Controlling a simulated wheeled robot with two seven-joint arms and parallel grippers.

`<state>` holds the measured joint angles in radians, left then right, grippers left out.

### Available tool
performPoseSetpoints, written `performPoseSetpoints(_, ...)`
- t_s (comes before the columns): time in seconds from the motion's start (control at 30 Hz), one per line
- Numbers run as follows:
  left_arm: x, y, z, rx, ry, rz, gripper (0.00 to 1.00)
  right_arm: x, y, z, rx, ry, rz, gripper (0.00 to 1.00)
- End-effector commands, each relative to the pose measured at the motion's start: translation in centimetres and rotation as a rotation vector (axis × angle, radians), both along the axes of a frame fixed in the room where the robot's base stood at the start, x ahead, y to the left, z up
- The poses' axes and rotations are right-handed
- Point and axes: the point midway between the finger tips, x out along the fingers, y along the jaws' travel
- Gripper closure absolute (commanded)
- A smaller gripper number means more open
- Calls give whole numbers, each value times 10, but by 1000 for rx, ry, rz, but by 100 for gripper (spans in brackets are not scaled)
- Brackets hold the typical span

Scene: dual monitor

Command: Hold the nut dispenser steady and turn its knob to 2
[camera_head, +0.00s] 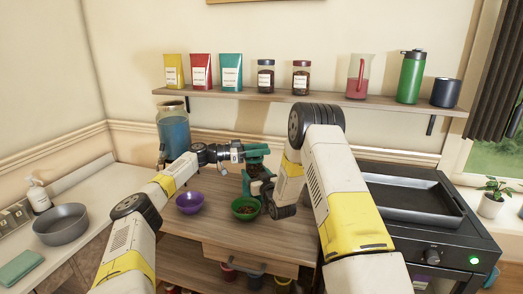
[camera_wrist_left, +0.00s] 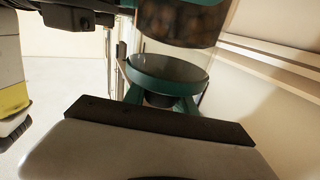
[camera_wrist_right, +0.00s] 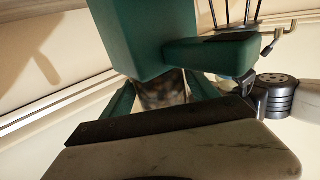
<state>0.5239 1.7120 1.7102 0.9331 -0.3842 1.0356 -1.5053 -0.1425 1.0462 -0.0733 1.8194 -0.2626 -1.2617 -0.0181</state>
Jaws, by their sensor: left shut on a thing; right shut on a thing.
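The nut dispenser (camera_head: 254,170) stands upright on the wooden table, teal with a clear section of dark nuts. In the left wrist view its teal disc and clear nut container show close up (camera_wrist_left: 167,72); the right wrist view shows its teal block (camera_wrist_right: 125,40). My left gripper (camera_head: 239,152) is shut on its upper part. My right gripper (camera_head: 270,188) is lower, shut on it at the right side, partly hidden by my forearm. The knob and its marks cannot be made out. A green bowl (camera_head: 245,209) with nuts sits before the dispenser's foot.
A purple bowl (camera_head: 190,203) is left of the green bowl. A blue-filled jar (camera_head: 173,130) stands behind my left arm. A stove with a dark tray (camera_head: 410,198) is at right. A wall shelf (camera_head: 310,100) carries bags, jars and bottles.

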Motion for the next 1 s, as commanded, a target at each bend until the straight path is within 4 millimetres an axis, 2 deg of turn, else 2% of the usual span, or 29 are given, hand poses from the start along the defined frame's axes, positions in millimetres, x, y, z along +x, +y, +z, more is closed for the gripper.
performPoseSetpoints(0.03,2,-1,-7,11,4,-17,100,-3,8,-1,4,5,15,100)
performPoseSetpoints(0.43,-2,1,-7,8,2,-131,100,-3,8,0,4,3,15,100)
performPoseSetpoints(0.93,-2,3,-5,4,-1,-137,100,-3,8,0,5,1,14,100)
performPoseSetpoints(0.97,-1,3,-5,3,-1,-137,64,-3,8,0,4,0,14,100)
performPoseSetpoints(1.0,-1,3,-5,3,-1,-137,56,-3,7,0,4,0,14,100)
